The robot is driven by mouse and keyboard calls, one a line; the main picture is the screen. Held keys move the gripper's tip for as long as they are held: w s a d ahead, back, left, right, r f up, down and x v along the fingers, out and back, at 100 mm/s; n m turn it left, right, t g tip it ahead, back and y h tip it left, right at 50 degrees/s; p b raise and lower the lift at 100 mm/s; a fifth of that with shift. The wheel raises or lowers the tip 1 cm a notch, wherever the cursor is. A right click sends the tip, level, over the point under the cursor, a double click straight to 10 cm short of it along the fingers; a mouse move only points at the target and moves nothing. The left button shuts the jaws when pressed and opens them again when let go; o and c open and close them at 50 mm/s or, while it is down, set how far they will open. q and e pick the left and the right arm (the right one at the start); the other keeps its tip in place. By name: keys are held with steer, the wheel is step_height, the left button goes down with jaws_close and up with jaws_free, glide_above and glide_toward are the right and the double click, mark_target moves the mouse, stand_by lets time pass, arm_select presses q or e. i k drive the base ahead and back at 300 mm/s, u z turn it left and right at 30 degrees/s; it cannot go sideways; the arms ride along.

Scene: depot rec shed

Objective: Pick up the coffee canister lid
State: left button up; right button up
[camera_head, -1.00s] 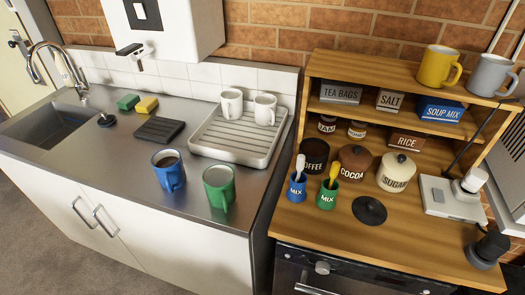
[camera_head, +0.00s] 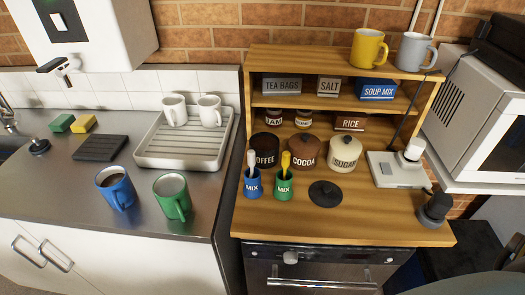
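The coffee canister lid (camera_head: 325,193), a dark round disc with a small knob, lies flat on the wooden counter in front of the cocoa and sugar canisters. The dark coffee canister (camera_head: 266,150) stands at the left of the canister row; its top looks dark and shows no knob. The brown cocoa canister (camera_head: 305,153) and the cream sugar canister (camera_head: 344,152) have knobbed lids on. Neither of my grippers shows in the head view.
A blue cup (camera_head: 253,186) and a green cup (camera_head: 284,187), both labelled MIX with spoons, stand left of the lid. A white device (camera_head: 392,171) and a dark knobbed object (camera_head: 435,209) stand to the right. Counter around the lid's front is clear.

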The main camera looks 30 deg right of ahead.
mark_target(325, 195)
steer(key=z, duration=1.5)
steer(key=k, duration=1.3)
steer(key=z, duration=0.85)
steer(key=i, duration=0.65)
steer(key=z, duration=0.6)
steer(key=i, duration=0.8)
steer(key=u, duration=0.9)
steer(key=i, duration=0.45)
steer(key=u, duration=0.55)
